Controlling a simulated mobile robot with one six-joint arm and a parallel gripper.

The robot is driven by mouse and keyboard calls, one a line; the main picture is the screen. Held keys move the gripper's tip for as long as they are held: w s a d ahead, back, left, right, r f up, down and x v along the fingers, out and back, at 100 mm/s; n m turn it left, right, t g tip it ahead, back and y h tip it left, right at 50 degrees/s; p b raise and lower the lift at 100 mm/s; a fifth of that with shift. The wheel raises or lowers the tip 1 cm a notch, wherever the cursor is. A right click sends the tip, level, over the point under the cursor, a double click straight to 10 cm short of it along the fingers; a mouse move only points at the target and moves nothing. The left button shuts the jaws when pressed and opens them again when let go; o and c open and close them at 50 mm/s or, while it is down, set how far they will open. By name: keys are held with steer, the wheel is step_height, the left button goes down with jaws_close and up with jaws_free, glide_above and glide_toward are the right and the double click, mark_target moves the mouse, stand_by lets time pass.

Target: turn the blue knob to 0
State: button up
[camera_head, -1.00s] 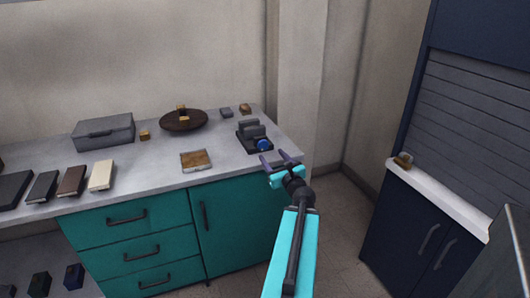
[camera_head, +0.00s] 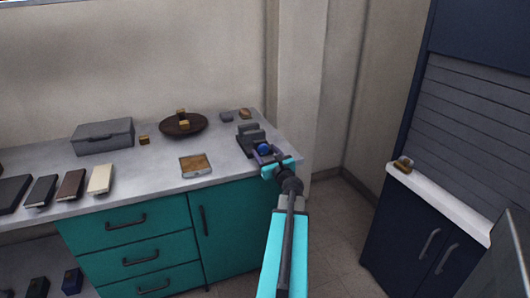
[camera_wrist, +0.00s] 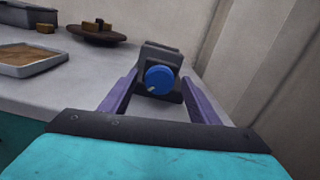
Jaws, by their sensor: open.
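The blue knob (camera_head: 263,149) sits on the front of a dark grey device (camera_head: 249,133) near the right end of the counter. In the wrist view the knob (camera_wrist: 159,80) faces me, with a small pale mark at its lower left edge. The number 0 cannot be made out. My gripper (camera_head: 267,156) is right at the knob in the head view. In the wrist view its purple fingers (camera_wrist: 158,96) are apart, one on each side of the knob, with gaps between them and it. Nothing is held.
A tray with a brown inside (camera_head: 195,172) lies left of my gripper on the grey counter (camera_head: 225,160). A round dark dish (camera_head: 184,130) with small blocks stands behind it. A wall rises right of the device. A navy cabinet (camera_head: 412,225) stands at the right.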

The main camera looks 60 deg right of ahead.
steer(key=shift+w+d, duration=0.2)
steer(key=shift+w, duration=0.1)
steer(key=c, duration=1.1)
steer(key=shift+o, duration=0.2)
